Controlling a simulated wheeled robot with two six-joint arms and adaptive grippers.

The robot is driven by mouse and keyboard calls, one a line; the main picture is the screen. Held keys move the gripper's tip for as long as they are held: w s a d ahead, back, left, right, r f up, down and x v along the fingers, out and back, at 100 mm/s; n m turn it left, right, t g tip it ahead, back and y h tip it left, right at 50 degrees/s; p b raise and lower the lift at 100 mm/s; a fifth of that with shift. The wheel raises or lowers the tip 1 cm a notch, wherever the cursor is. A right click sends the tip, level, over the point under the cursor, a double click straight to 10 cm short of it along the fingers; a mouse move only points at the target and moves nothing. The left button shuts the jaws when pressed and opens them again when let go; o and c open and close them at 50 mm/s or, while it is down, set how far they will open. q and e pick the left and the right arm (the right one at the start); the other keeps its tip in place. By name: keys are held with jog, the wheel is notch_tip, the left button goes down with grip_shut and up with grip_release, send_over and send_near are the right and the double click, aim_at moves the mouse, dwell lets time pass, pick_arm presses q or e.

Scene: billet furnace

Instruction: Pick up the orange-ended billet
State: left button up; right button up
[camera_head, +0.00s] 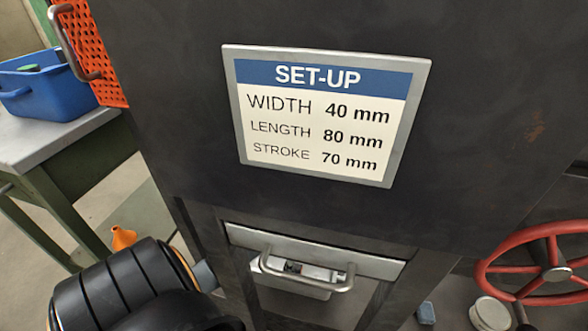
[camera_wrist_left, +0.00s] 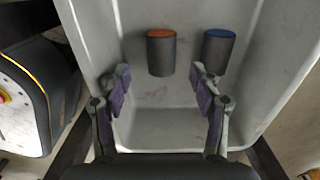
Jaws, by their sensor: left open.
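The orange-ended billet (camera_wrist_left: 161,54) is a dark grey cylinder with an orange end, in a pale grey tray (camera_wrist_left: 100,28) in the left wrist view. A like billet with a blue end (camera_wrist_left: 217,54) is just to its right. My left gripper (camera_wrist_left: 160,80) is open and empty; its two fingers are spread, with the orange-ended billet ahead of the gap between them. I cannot tell the remaining distance to it. In the head view my left arm shows at the lower left, but its gripper and both billets are not visible. My right gripper is in neither view.
A dark cabinet with a set-up sign (camera_head: 324,117) fills the head view. Below the sign is a metal handle (camera_head: 305,284). A red handwheel (camera_head: 548,269) is at the lower right. A blue bin (camera_head: 42,88) stands on a table at the left. The tray's walls surround the billets.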

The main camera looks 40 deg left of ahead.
pick_arm(q)
jog(key=f+b, duration=0.4)
jog(key=f, duration=0.1)
jog(key=shift+a, duration=0.2)
jog(key=shift+f, duration=0.25)
jog(key=shift+r, duration=0.15)
jog(key=shift+c, duration=1)
grip_shut()
